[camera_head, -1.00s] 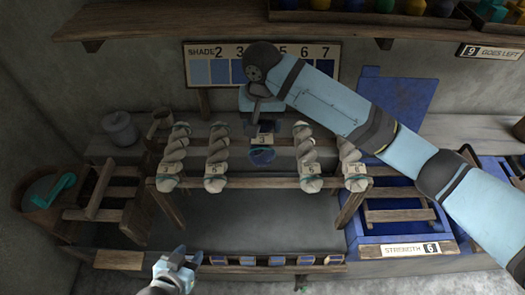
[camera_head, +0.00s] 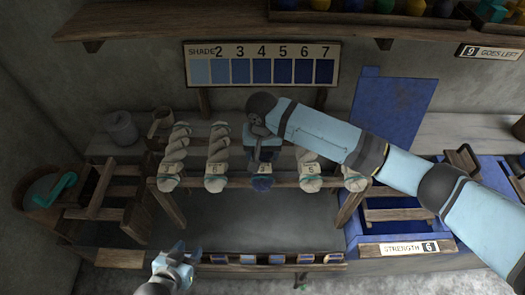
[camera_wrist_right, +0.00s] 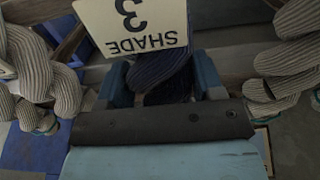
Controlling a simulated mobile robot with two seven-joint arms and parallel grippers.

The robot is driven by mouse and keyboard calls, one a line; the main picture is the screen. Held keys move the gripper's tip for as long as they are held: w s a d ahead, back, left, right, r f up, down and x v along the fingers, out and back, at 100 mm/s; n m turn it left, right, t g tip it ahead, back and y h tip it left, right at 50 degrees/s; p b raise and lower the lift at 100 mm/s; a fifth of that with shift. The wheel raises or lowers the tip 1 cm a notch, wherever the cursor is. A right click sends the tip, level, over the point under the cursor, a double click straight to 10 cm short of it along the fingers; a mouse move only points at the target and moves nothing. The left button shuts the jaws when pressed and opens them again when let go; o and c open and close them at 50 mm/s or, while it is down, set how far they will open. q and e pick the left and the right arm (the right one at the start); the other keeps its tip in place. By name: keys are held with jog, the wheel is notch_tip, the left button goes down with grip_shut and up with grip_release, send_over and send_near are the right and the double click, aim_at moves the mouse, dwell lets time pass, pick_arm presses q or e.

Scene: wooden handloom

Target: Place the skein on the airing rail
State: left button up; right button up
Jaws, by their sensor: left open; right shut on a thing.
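A dark blue skein (camera_head: 262,183) is at the middle of the airing rail (camera_head: 238,183), between pale skeins. My right gripper (camera_head: 262,150) is shut on it from above and behind. In the right wrist view, the blue skein (camera_wrist_right: 163,75) lies between the two fingers, with a "SHADE 3" tag (camera_wrist_right: 138,25) on it. Whether the rail bears its weight I cannot tell. Pale twisted skeins (camera_head: 175,150) (camera_head: 217,150) lie to its left and others (camera_head: 308,170) to its right, partly behind my right arm. My left gripper (camera_head: 178,258) is open and empty, low in front of the rack.
A blue box marked STRENGTH 6 (camera_head: 410,247) stands at right, a wooden bucket (camera_head: 45,190) at left. A low strip of shade tiles (camera_head: 270,259) runs in front. A shelf (camera_head: 200,22) overhangs the back.

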jog(key=o, duration=1)
jog(key=shift+f, duration=0.1)
notch_tip(320, 180, up, 12)
jog(key=b, duration=0.1)
